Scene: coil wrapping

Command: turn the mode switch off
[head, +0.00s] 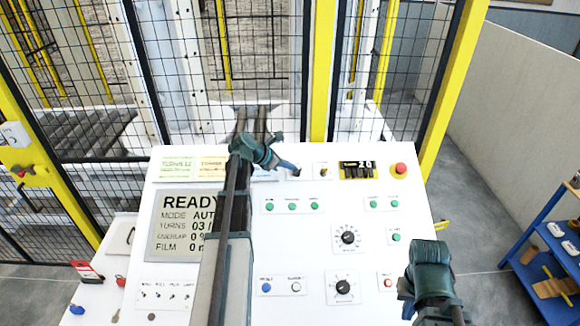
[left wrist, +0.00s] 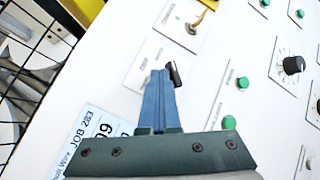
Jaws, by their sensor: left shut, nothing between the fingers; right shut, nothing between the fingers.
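A small black rotary switch (head: 297,172) sits on a white plate near the top of the panel. I take it as the mode switch; its label is not legible. In the left wrist view the black handle (left wrist: 175,74) stands tilted just beyond the fingertips. My left gripper (head: 291,168) is shut and empty, its blue fingers (left wrist: 160,80) right beside the handle; I cannot tell whether they touch it. The panel display (head: 185,222) reads READY and MODE AUT, partly hidden by my left arm. My right gripper (head: 407,309) is shut, low at the right, away from the switch.
Green buttons and knobs fill the panel (head: 290,240). A mesh fence stands behind. A blue shelf (head: 545,240) is at the right.

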